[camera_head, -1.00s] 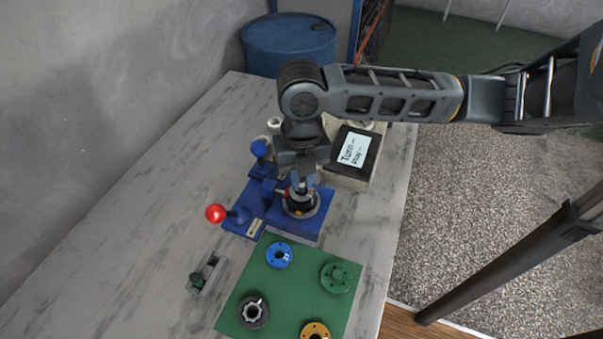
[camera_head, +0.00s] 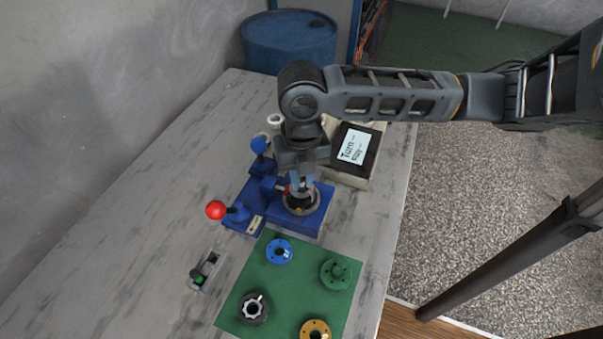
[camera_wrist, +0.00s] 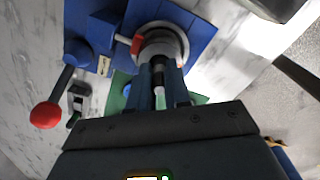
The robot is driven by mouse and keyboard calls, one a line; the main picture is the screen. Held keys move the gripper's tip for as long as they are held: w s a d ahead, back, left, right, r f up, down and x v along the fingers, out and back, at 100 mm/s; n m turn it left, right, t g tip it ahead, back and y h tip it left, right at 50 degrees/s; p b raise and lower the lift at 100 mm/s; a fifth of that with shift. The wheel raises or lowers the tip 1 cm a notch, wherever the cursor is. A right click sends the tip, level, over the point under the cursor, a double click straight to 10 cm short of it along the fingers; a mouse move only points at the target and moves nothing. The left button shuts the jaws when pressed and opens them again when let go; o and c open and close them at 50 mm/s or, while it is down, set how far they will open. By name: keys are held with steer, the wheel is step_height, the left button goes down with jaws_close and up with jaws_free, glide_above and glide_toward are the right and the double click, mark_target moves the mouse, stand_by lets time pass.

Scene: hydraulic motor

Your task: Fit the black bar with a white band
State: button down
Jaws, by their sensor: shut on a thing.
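My gripper (camera_head: 301,188) points down over the blue motor stand (camera_head: 313,222), with its fingers close to the grey round housing (camera_head: 314,208). In the wrist view the gripper (camera_wrist: 158,72) is shut on the black bar with a white band (camera_wrist: 160,92), which shows between the fingers. The bar's far end lies at the opening of the grey ring (camera_wrist: 183,45); how deep it sits inside cannot be told. A red tab (camera_wrist: 136,44) is beside the ring. In the head view the fingers hide most of the bar.
A red-knobbed lever (camera_head: 216,210) and a blue-knobbed lever (camera_head: 259,146) stand left of the housing. A green mat (camera_head: 290,295) in front holds several flanged parts. A box with a screen (camera_head: 355,147) stands behind right. A grey holder (camera_head: 207,270) is front left.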

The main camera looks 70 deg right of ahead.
steer(key=c, duration=1)
jaws_free()
steer(key=shift+o, duration=0.3)
steer(key=o, duration=0.4)
steer(key=shift+c, duration=0.2)
steer(key=shift+r, duration=0.1)
steer(key=shift+r, duration=3)
